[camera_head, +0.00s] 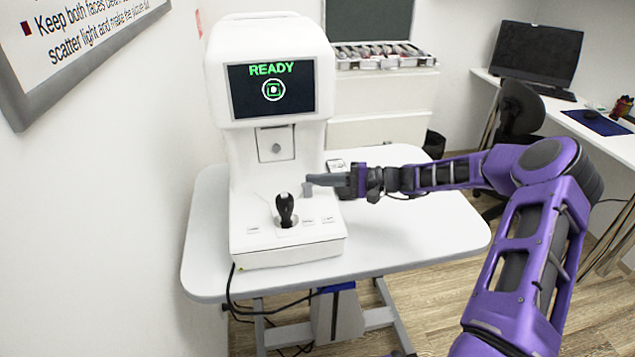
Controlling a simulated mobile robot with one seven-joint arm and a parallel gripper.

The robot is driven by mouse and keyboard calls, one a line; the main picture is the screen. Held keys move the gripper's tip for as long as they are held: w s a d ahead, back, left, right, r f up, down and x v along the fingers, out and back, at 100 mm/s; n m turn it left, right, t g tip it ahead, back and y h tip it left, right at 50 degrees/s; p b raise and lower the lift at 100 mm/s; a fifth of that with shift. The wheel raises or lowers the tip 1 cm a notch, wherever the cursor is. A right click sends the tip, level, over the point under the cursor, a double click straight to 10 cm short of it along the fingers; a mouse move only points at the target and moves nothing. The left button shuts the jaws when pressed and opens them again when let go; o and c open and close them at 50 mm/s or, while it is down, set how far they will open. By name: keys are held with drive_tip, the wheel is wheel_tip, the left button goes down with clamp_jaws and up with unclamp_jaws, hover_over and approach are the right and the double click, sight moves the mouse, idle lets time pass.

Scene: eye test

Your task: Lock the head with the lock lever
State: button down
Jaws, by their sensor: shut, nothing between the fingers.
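The white eye-test machine (270,45) stands on the table, its screen (271,90) showing "READY" in green above a target symbol. A small grey lever (307,190), which looks like the lock lever, stands on the right side of its base. My gripper (312,180) reaches in from the right, shut and empty, with its fingertips at the top of this lever. They look close to it or touching; I cannot tell which. A black joystick (285,207) stands at the front of the base, left of the lever.
The white table (400,230) has clear room right of the machine. A small flat item (336,166) lies behind my gripper. A lens case (380,55) sits on a cabinet behind. An office chair (520,108) and a computer desk (560,112) are at the right.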

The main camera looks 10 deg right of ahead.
drive_tip(key=n+b, duration=0.1)
drive_tip(key=b, duration=0.1)
drive_tip(key=s+n+y+b, duration=0.1)
drive_tip(key=n, duration=0.1)
drive_tip(key=shift+b, duration=0.4)
drive_tip(key=shift+s+r+n+t+y+b, duration=0.15)
drive_tip(key=shift+n+y+b, duration=0.1)
drive_tip(key=shift+n, duration=0.25)
drive_tip(key=shift+s+r+n+t+y+b, duration=0.1)
drive_tip(key=shift+n+t+y+b, duration=0.1)
drive_tip(key=shift+n, duration=0.3)
drive_tip(key=shift+r, duration=0.15)
drive_tip(key=shift+d, duration=0.1)
